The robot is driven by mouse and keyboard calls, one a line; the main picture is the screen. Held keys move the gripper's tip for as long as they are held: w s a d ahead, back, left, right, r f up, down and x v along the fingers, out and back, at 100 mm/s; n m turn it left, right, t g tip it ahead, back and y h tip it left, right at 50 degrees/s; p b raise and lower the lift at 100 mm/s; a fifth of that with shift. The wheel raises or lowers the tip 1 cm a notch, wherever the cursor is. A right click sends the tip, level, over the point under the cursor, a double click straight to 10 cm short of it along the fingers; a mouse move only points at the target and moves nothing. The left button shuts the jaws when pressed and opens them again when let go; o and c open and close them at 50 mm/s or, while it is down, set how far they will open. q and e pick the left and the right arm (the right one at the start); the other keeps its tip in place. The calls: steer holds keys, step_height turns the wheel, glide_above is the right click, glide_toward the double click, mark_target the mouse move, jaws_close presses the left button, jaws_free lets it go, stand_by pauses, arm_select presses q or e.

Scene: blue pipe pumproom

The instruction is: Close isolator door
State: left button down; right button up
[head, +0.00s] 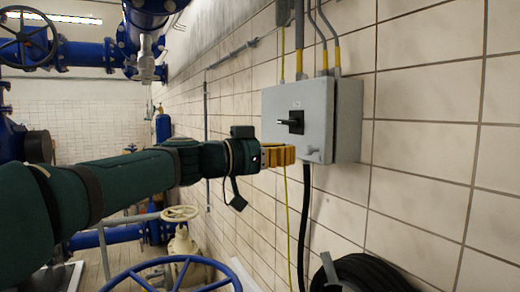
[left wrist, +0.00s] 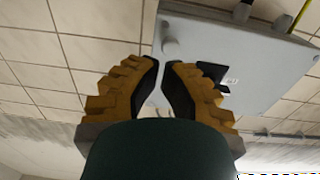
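The isolator (head: 297,119) is a grey box on the tiled wall, with a black rotary handle (head: 291,122) on its front door. The door's edge stands out from the box body (head: 348,120); I cannot tell how wide any gap is. My left gripper (head: 293,155) has yellow-brown fingers at the door's lower edge; contact is unclear. In the left wrist view the fingertips (left wrist: 160,66) are nearly together, with a narrow empty gap. My right gripper is out of view.
Grey conduits (head: 299,38) enter the box from above, and a black cable (head: 305,225) hangs below it. A coiled black hose (head: 360,274) is at the lower right. Blue pipes and a blue handwheel (head: 175,274) stand left and below. The wall to the right is clear.

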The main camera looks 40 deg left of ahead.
mark_target(323, 149)
arm_select(q)
steer(key=shift+p+x, duration=0.65)
steer(key=shift+x, duration=1.75)
steer(key=shift+w+d+f+b, duration=0.15)
steer(key=shift+w+d+b, duration=0.4)
steer(key=shift+b, duration=0.4)
steer(key=shift+w+a+r, duration=0.1)
steer(key=shift+r, duration=0.1)
steer(key=shift+r, duration=0.1)
